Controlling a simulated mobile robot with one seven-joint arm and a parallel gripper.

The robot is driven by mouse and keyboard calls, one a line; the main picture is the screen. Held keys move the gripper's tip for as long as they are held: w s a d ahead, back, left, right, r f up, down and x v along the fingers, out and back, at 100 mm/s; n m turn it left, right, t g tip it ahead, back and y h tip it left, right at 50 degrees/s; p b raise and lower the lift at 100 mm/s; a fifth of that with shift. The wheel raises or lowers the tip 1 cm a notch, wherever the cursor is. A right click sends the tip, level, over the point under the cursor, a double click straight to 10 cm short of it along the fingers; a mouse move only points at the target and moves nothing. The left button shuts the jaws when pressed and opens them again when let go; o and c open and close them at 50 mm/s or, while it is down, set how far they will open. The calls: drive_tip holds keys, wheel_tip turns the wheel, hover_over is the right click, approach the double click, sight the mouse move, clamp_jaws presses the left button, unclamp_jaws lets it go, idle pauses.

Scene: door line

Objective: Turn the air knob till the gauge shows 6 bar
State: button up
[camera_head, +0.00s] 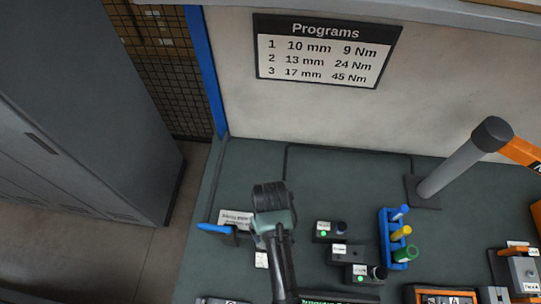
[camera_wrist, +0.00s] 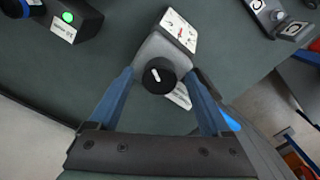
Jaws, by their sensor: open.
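A round black knob (camera_wrist: 160,76) with a short white pointer mark sits on a grey housing in the wrist view. The mark leans slightly off the picture's vertical. Beyond the knob, the housing carries a pale face (camera_wrist: 179,29) with small red and dark marks, seen at a slant; I cannot read a value on it. My gripper (camera_wrist: 158,75) is open, its two blue fingers on either side of the knob, with a small gap showing at each side. In the head view my arm covers the knob, and my fingers cannot be made out.
A blue handle (camera_head: 213,228) lies left of my arm. Several small dark boxes with green lights (camera_head: 330,232) stand to its right, beside a blue rack (camera_head: 387,238) with coloured pieces. A grey post (camera_head: 455,170) rises farther right. The bench behind my arm is mostly clear.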

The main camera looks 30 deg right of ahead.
drive_tip(key=shift+f, duration=0.25)
clamp_jaws()
idle(0.3)
drive_tip(key=shift+r+m, duration=0.1)
drive_tip(key=shift+m, duration=0.2)
drive_tip(key=shift+m+p, duration=0.75)
drive_tip(key=shift+m, duration=0.15)
drive_tip(key=m+p, duration=0.1)
drive_tip(key=m, duration=0.2)
drive_tip(key=shift+w+m+p, duration=0.1)
drive_tip(key=shift+m+p, duration=0.2)
drive_tip(key=m+p, duration=0.1)
drive_tip(key=m, duration=0.4)
drive_tip(key=shift+m+p, duration=0.3)
drive_tip(key=shift+p, duration=0.05)
